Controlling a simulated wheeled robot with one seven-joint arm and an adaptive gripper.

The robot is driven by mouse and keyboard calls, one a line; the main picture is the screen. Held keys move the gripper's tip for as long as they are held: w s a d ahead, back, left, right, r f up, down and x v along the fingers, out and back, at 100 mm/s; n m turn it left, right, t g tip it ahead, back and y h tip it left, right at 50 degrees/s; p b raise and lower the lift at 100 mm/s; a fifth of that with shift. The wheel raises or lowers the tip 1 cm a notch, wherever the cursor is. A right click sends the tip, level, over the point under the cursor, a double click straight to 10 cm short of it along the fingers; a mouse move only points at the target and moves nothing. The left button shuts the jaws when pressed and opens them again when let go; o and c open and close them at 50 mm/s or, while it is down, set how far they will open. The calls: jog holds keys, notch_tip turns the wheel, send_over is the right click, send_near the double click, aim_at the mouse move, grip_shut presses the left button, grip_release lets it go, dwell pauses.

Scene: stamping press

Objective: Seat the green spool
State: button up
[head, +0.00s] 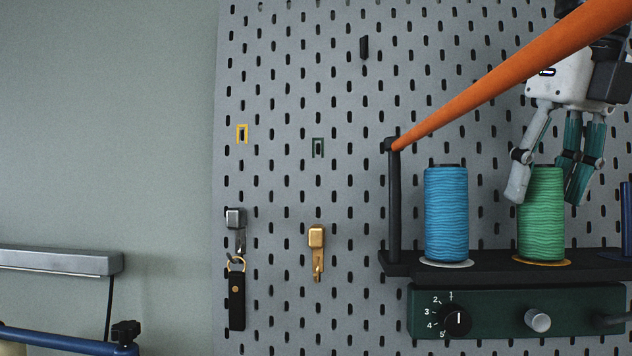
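The green spool (541,225) stands upright on the black shelf (489,262), with a yellow-orange ring showing around its base. My gripper (546,192) comes down from the upper right, its fingers around the upper part of the green spool. The grey finger overlaps the spool's upper left edge in the picture; the dark green fingers are at its right side. Whether the fingers press on the spool or leave a small gap cannot be told.
A blue spool (446,215) stands left of the green one on a pale ring. An orange bar (500,80) crosses above from a black post (394,205). A blue post (627,218) stands at the right edge. A green control box (490,315) is below the shelf.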

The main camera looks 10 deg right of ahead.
dwell(0.3)
jog(key=v, duration=0.7)
dwell(0.3)
jog(key=shift+s+r, duration=0.1)
jog(key=shift+r, duration=0.1)
dwell(0.7)
